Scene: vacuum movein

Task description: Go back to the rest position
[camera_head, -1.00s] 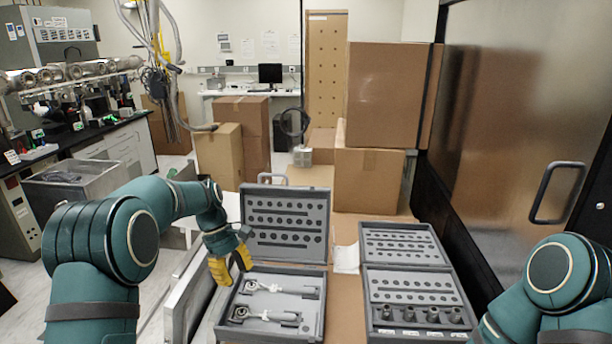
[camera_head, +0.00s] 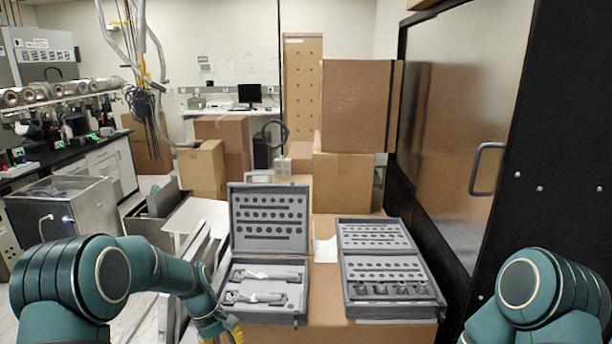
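My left gripper (camera_head: 226,335) is low in the head view, at the front left corner of the left open case, with only a bit of its yellow fingers showing at the bottom edge. I cannot tell whether it is open or shut. The left grey case (camera_head: 269,313) lies open with two metal tools (camera_head: 256,297) in its foam. The right grey case (camera_head: 437,298) lies open with several dark cylindrical pieces (camera_head: 380,288) along its front row. My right arm (camera_head: 533,290) shows at the lower right; its gripper is out of view.
The cases stand on a cardboard surface (camera_head: 325,280). Cardboard boxes (camera_head: 343,180) are stacked behind. A large metal door (camera_head: 462,130) with a handle closes off the right side. A metal bin (camera_head: 75,215) and a black-topped bench (camera_head: 60,157) stand at the left.

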